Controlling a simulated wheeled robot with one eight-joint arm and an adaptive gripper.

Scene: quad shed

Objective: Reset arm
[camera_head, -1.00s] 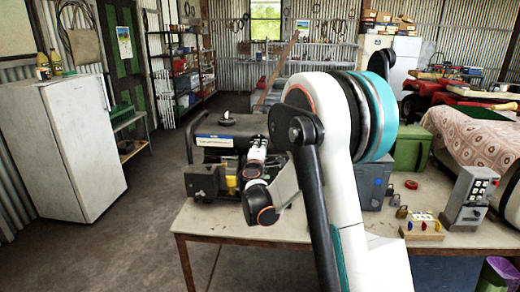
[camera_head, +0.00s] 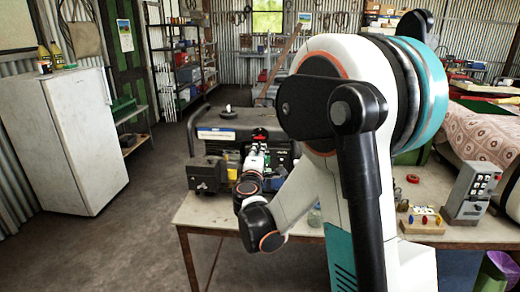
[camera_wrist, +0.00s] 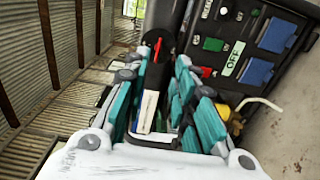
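My gripper (camera_wrist: 163,88) shows in the wrist view with its two teal-padded fingers apart. A dark bar with a red tip and a white label shows between them; I cannot tell how far behind the fingers it is, and nothing looks gripped. In the head view my arm bends high over the workbench, and its wrist end is in front of the black generator (camera_head: 213,124). The fingers are small and partly hidden there. The generator's control panel (camera_wrist: 211,71), with blue socket covers, a green button and an OFF label, is close to the right of the fingers in the wrist view.
The workbench (camera_head: 205,212) carries the generator, a grey keypad box (camera_head: 468,194), a small board with coloured knobs (camera_head: 423,221) and a red ring (camera_head: 413,178). A white fridge (camera_head: 66,135) stands at left. Floor between fridge and bench is clear.

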